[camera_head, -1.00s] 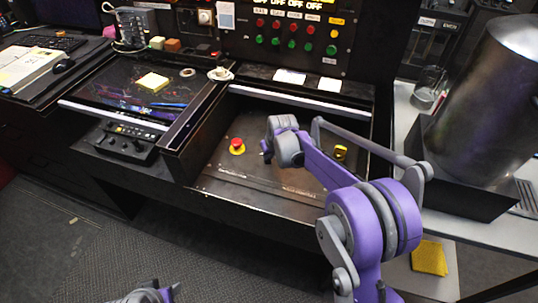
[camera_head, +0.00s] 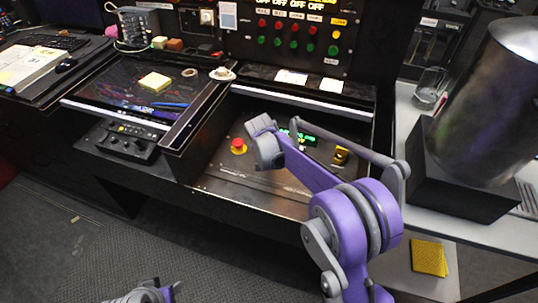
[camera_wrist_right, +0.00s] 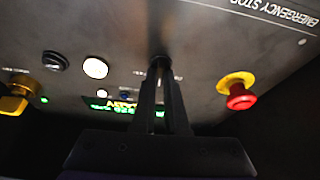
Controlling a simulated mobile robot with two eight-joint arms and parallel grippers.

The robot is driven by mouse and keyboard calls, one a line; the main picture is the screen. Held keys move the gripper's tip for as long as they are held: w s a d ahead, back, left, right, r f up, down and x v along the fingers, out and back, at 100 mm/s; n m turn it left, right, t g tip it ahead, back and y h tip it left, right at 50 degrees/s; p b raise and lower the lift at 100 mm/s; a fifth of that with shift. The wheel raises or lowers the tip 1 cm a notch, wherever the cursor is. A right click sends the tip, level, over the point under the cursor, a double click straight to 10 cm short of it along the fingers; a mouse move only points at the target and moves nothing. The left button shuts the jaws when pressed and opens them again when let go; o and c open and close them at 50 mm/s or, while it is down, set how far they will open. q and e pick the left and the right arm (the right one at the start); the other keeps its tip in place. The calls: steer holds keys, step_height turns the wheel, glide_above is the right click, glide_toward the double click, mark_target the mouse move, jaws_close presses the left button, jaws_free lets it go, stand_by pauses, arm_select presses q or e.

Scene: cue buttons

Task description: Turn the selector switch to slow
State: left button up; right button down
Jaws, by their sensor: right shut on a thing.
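My right gripper (camera_wrist_right: 160,66) stands over the panel. Its two dark fingers are together on a small dark piece that looks like the selector switch, almost wholly hidden between the fingertips. I cannot read which setting it points to. In the head view my right wrist covers that spot and the fingertips are hidden. The control panel (camera_wrist_right: 205,50) has a green-lit display (camera_wrist_right: 112,106), partly behind the fingers. It also shows in the head view (camera_head: 299,135). Only part of my left arm shows at the bottom of the head view, without a clear gripper.
A red emergency stop button (camera_head: 238,146) sits left of my wrist; it also shows in the wrist view (camera_wrist_right: 240,97). A yellow knob (camera_head: 341,156) sits right of it. A white button (camera_wrist_right: 96,68) and a black button (camera_wrist_right: 55,61) are close by. A metal cylinder (camera_head: 490,110) stands at right.

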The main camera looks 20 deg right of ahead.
steer(key=shift+m, duration=0.4)
steer(key=c, duration=0.9)
jaws_free()
steer(key=shift+c, duration=0.2)
steer(key=p+v, duration=0.1)
steer(key=v, duration=0.9)
steer(key=shift+a+r, duration=0.25)
steer(key=shift+r, duration=0.15)
